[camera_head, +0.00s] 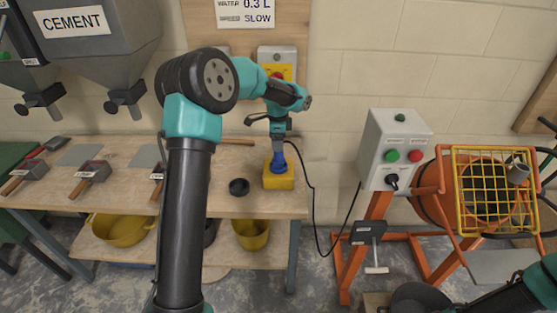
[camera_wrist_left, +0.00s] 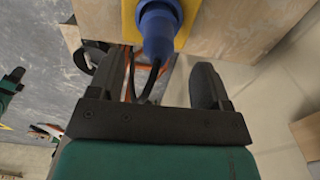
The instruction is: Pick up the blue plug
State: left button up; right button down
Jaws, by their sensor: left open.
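The blue plug (camera_head: 278,160) stands upright on a yellow block (camera_head: 278,180) near the right end of the wooden table. Its black cable hangs off the table edge. My left gripper (camera_head: 279,138) is right above the plug, with its jaws open. In the left wrist view the plug (camera_wrist_left: 158,28) lies just beyond the open fingers (camera_wrist_left: 155,78), roughly in line with the gap between them. The cable runs through this gap. Whether a finger touches the plug cannot be told. My right gripper is out of view; only part of that arm shows at the lower right.
A dark round cup (camera_head: 239,187) stands left of the yellow block. Trowels (camera_head: 88,172) lie further left on the table (camera_head: 220,206). A grey control box (camera_head: 394,145) on an orange stand and a mixer (camera_head: 440,195) are on the right. A wall panel is behind.

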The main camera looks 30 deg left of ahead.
aim_at(278, 157)
pick_arm(q)
jog(key=shift+f, duration=0.45)
jog(key=shift+d+f, duration=0.2)
jog(key=shift+f, duration=2.4)
jog(key=c, duration=1.1)
jog(key=shift+r, duration=0.1)
